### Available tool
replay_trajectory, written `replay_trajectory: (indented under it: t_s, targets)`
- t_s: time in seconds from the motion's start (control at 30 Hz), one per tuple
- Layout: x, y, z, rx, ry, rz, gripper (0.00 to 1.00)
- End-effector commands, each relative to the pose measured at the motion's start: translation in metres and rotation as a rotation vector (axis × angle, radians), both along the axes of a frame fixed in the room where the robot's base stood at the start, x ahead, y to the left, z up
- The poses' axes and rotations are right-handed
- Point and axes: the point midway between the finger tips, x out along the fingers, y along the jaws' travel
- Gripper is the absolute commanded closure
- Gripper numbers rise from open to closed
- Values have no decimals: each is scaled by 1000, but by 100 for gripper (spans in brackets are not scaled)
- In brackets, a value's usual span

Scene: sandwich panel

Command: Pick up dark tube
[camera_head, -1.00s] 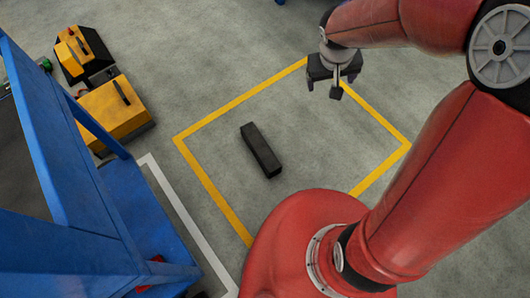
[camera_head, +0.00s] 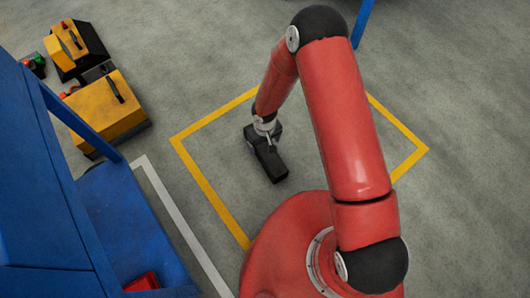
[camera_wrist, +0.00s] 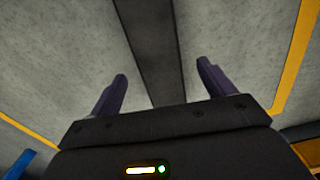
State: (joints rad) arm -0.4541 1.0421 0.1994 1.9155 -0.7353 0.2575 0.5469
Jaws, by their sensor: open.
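The dark tube (camera_head: 272,165) is a black rectangular bar lying on the grey floor inside the yellow outline. My gripper (camera_head: 262,138) is over its far end in the head view, which hides part of that end. In the wrist view my gripper (camera_wrist: 162,82) is open, with its two dark fingers apart. The tube (camera_wrist: 153,45) runs lengthwise between the fingers there, with grey floor showing between it and each finger. I cannot tell how far above the tube the fingertips are.
A yellow floor outline (camera_head: 207,189) surrounds the tube. A blue frame (camera_head: 60,215) stands at the left, with a white floor line (camera_head: 180,222) beside it. Yellow and black equipment (camera_head: 108,105) sits at the upper left. The floor around the tube is clear.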

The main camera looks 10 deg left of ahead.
Motion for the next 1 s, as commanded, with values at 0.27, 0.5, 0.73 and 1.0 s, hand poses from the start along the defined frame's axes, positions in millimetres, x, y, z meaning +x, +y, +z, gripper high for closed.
replay_trajectory:
  t_s: [0.27, 0.5, 0.73, 1.0]
  targets:
    - [0, -1, -41, 0, 1, 0, 18]
    - [0, -1, -49, 1, -1, 0, 18]
    - [0, -1, -48, 0, 0, 0, 35]
    - [0, -1, -48, 0, 0, -1, 71]
